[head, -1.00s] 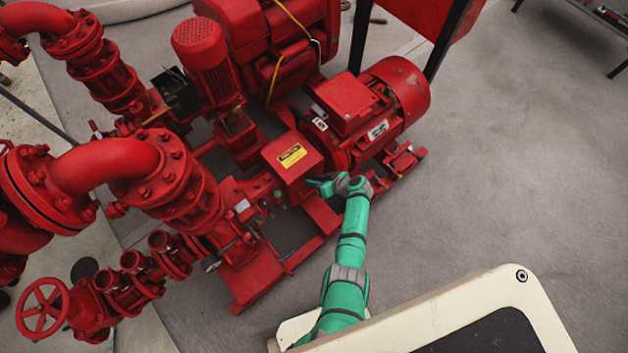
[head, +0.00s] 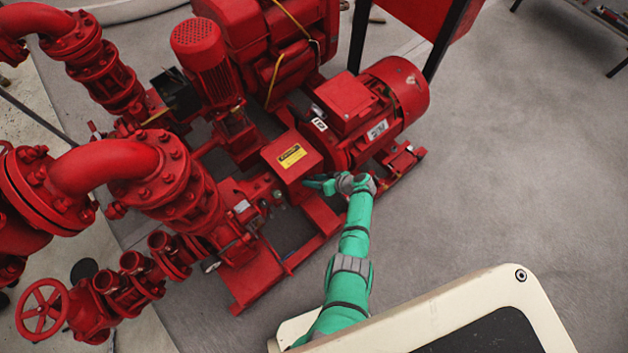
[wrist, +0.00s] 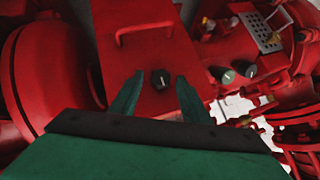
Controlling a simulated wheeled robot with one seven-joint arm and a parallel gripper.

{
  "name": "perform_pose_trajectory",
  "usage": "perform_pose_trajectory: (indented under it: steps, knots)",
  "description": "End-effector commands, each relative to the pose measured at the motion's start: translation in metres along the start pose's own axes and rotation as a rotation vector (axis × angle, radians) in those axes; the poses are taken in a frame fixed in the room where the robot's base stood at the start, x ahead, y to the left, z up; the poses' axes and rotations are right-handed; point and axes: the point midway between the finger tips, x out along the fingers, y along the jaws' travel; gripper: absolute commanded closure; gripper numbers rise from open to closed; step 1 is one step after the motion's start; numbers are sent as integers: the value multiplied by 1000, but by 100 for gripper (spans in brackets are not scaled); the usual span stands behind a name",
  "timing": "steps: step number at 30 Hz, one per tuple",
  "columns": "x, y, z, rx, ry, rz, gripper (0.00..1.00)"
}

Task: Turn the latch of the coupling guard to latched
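The coupling guard (head: 292,157) is a red box with a yellow caution label between the pump and the electric motor. In the wrist view the guard (wrist: 150,55) shows a handle on its face and a small dark latch knob (wrist: 160,79) below the handle. My gripper (head: 312,182) is at the front side of the guard in the head view. In the wrist view my gripper (wrist: 160,100) has its two green fingers apart, one on each side of the latch with gaps between. Nothing is held. Whether the fingertips touch the guard is unclear.
The red motor (head: 395,95) stands right of the guard and the pump casing (head: 180,190) stands left. Dark knobs (wrist: 236,74) sit right of the guard in the wrist view. The floor (head: 480,180) to the right is clear.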

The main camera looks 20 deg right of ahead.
Motion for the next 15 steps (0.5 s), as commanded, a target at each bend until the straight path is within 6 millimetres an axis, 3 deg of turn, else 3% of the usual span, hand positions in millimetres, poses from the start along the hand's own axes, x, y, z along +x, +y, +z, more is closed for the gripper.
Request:
perform_pose_trajectory:
  steps: [8,15]
  knots:
    - [-6,0,-1,-2,1,1,58]
    - [-40,0,0,-1,4,2,58]
